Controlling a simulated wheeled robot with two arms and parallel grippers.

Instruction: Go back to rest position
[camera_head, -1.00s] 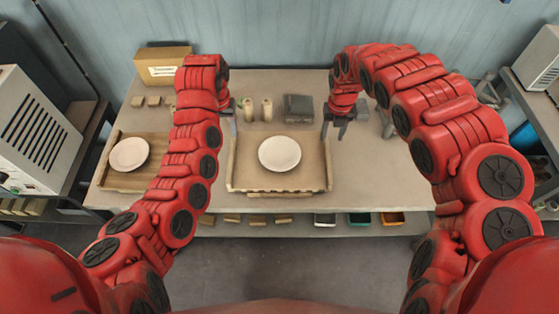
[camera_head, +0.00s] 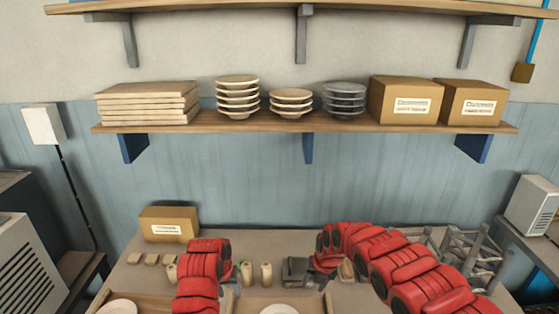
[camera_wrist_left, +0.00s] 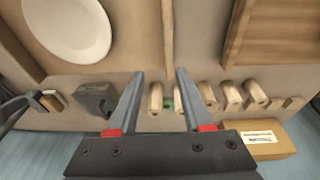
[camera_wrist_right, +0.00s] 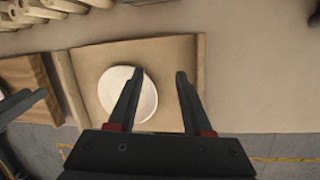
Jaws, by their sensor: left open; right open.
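My left gripper (camera_wrist_left: 160,100) is open and empty in the left wrist view. It hangs above the table beside small wooden blocks. My right gripper (camera_wrist_right: 155,100) is open and empty in the right wrist view. It is above a wooden tray (camera_wrist_right: 185,60) that holds a white plate (camera_wrist_right: 148,100). The plate also shows at the bottom edge of the head view (camera_head: 278,310). In the head view both red arms come in low over the table, and their fingertips are mostly hidden or cut off.
A table (camera_head: 355,297) carries a cardboard box (camera_head: 168,224), small blocks, a dark grey block (camera_head: 296,270) and a grey metal rack (camera_head: 470,255). A second plate (camera_head: 118,307) is at the left. A wall shelf (camera_head: 235,122) above holds boards, stacked plates and boxes.

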